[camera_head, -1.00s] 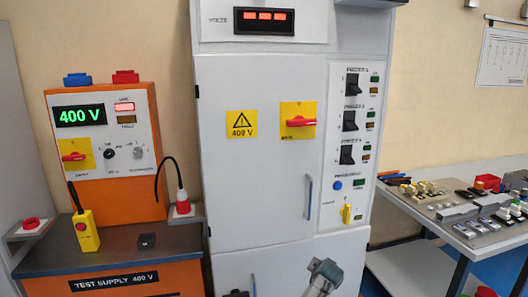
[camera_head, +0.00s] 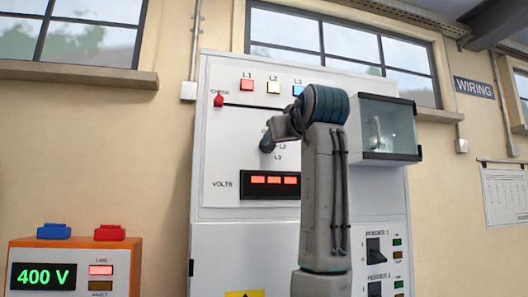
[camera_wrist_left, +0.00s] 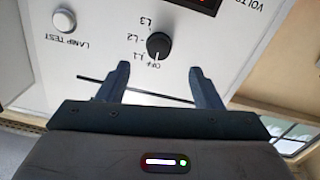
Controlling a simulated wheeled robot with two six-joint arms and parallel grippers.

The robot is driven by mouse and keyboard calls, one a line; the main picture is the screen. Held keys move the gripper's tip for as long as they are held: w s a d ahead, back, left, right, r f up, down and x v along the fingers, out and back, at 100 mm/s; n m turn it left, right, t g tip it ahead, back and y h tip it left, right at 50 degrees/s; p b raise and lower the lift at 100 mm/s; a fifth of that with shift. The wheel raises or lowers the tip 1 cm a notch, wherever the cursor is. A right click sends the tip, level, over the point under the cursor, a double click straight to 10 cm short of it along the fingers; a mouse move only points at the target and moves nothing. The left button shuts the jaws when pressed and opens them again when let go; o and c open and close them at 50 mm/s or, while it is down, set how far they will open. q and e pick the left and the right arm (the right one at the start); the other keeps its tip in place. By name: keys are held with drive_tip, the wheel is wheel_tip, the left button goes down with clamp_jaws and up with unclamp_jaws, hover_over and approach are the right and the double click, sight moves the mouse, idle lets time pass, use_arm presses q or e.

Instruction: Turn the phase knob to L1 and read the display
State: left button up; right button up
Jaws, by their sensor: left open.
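The phase knob (camera_wrist_left: 158,45) is round and black, with the labels OFF, L1, L2 and L3 beside it, upside down in the left wrist view. A small light mark on it seems to face OFF. In the head view the dark knob (camera_head: 266,144) is partly covered by my left gripper (camera_head: 280,128). In the left wrist view my left gripper (camera_wrist_left: 159,73) is open and empty, its fingertips short of the knob and apart from it. The VOLTS display (camera_head: 271,181) shows three red blocks; no digits are readable. My right gripper is not in view.
A clear-fronted box (camera_head: 388,128) juts out to the right. A LAMP TEST button (camera_wrist_left: 64,20) is near the knob. An orange supply unit (camera_head: 75,262) is at lower left.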

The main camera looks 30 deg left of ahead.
use_arm(q)
drive_tip(key=p+x, duration=0.4)
drive_tip(key=x, duration=0.5)
drive_tip(key=shift+r+p, duration=0.3)
drive_tip(key=shift+r, duration=0.25)
drive_tip(key=shift+a, duration=0.1)
drive_tip(key=c, duration=1)
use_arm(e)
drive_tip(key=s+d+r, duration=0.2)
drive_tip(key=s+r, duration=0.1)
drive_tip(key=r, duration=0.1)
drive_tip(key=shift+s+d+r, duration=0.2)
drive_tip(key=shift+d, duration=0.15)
